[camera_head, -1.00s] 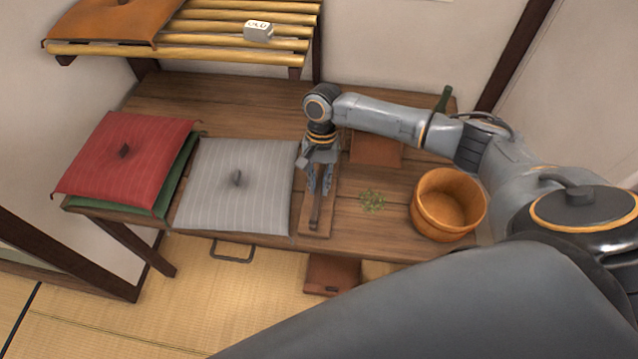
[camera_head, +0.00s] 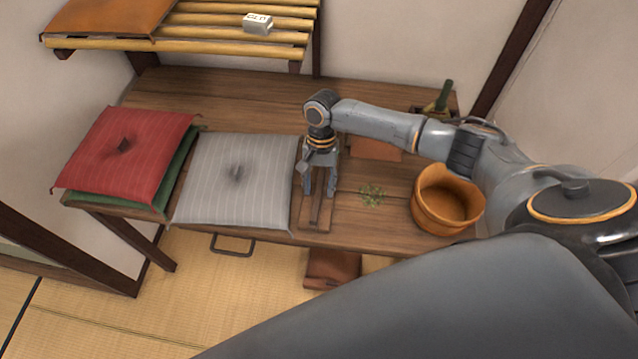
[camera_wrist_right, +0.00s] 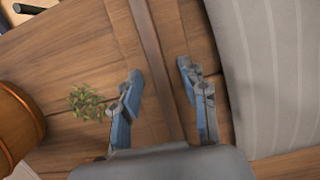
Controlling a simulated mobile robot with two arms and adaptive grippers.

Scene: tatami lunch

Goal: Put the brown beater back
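The brown beater (camera_head: 316,212) is a narrow dark stick lying lengthwise on a flat wooden board (camera_head: 326,215) on the low table. My right gripper (camera_head: 318,192) is above the board with its fingers spread over the beater. In the right wrist view the beater (camera_wrist_right: 150,42) runs between the two parted blue-grey fingertips (camera_wrist_right: 159,70), with gaps on both sides. The gripper holds nothing. My wrist and fingers hide the beater's far part in the head view. My left gripper is not in view.
A grey cushion (camera_head: 225,190) lies just left of the board. A red cushion (camera_head: 120,145) sits on a green one further left. Green leaves (camera_head: 371,195) and a wooden bucket (camera_head: 447,200) are on the right. A green bottle (camera_head: 444,95) stands behind.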

